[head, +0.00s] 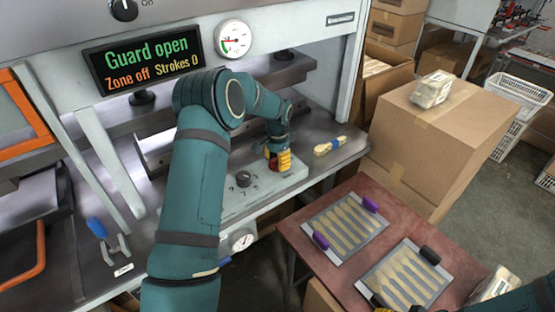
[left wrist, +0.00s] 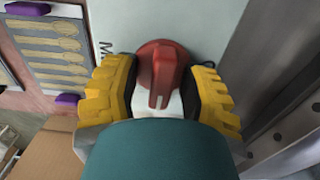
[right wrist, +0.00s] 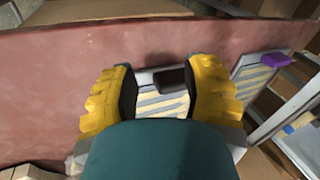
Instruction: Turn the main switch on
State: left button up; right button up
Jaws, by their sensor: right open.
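The main switch is a red rotary knob (left wrist: 161,72) on a pale panel, with a raised handle bar pointing toward the bottom of the left wrist view. In the head view only a bit of its red (head: 271,167) shows beside my gripper. My left gripper (head: 282,159) is over the panel, its yellow fingers apart on either side of the knob; whether they touch it I cannot tell. The label beside the knob is mostly hidden. My right gripper (right wrist: 160,85) is open and empty, above the red-brown table.
A display (head: 147,55) reads "Guard open, Zone off, Strokes 0". A black knob (head: 243,178) sits on the panel left of my left gripper. Spoon trays (head: 318,250) lie on the red-brown table (head: 300,262). A large cardboard box (head: 420,145) stands behind it.

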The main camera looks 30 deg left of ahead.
pick_arm(q)
jog(key=shift+r, duration=0.2)
jog(key=shift+w+r, duration=0.1)
jog(key=shift+r, duration=0.15)
notch_tip(320, 180, up, 11)
jog(key=shift+r, duration=0.15)
dwell(0.7)
